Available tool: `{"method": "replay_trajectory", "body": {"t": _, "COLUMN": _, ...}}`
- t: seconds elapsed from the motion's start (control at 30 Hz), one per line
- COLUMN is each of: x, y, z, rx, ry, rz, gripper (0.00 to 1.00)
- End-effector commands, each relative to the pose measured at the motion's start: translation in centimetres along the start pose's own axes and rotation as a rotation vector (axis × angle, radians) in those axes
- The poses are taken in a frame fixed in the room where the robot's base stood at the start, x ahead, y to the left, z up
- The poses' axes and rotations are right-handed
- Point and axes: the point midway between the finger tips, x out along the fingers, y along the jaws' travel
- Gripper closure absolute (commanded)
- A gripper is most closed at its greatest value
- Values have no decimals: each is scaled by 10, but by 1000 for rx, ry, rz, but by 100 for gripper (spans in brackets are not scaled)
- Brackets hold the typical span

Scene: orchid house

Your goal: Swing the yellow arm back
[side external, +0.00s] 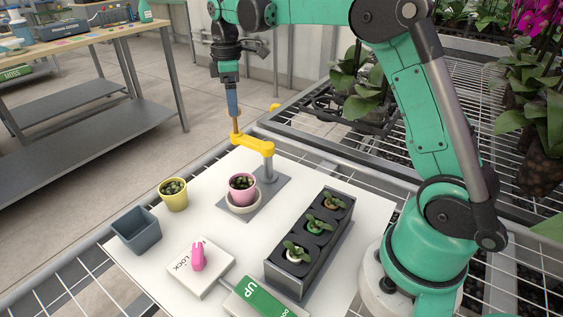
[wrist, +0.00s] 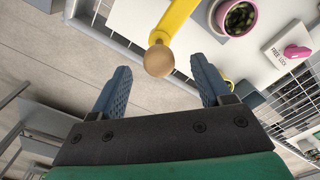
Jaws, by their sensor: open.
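The yellow arm (side external: 253,145) sticks out from the top of a grey post (side external: 269,170) and extends to the left, away from the pink pot. It also shows in the wrist view (wrist: 178,20), with a round wooden knob (wrist: 158,60) at its free end. My gripper (side external: 234,122) points down above that end. In the wrist view, the blue fingers of my gripper (wrist: 161,72) are open, one on each side of the knob, with a gap on both sides. The fingers partly hide the knob in the side view.
A pink pot (side external: 242,190) stands on a saucer beside the post. A yellow pot (side external: 174,200), a grey square pot (side external: 135,232), a lock block (side external: 203,278) with a pink lever and a black seedling tray (side external: 292,275) stand on the white board (side external: 217,226). A green UP panel (side external: 260,302) is in front.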

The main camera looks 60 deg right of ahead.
Motion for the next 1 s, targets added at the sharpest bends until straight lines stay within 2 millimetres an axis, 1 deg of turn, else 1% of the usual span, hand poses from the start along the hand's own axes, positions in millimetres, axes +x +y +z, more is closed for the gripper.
{"method": "replay_trajectory", "body": {"t": 0.1, "x": -11, "y": 0, "z": 0, "rx": 0, "ry": 0, "rz": 0, "gripper": 29}}
{"method": "replay_trajectory", "body": {"t": 0.5, "x": -44, "y": 0, "z": 0, "rx": 0, "ry": 0, "rz": 0, "gripper": 29}}
{"method": "replay_trajectory", "body": {"t": 0.63, "x": -48, "y": 0, "z": 0, "rx": 0, "ry": 0, "rz": 0, "gripper": 29}}
{"method": "replay_trajectory", "body": {"t": 0.9, "x": -49, "y": 0, "z": 0, "rx": 1, "ry": 1, "rz": 1, "gripper": 29}}
{"method": "replay_trajectory", "body": {"t": 1.0, "x": -51, "y": -5, "z": 0, "rx": 20, "ry": 10, "rz": 15, "gripper": 29}}
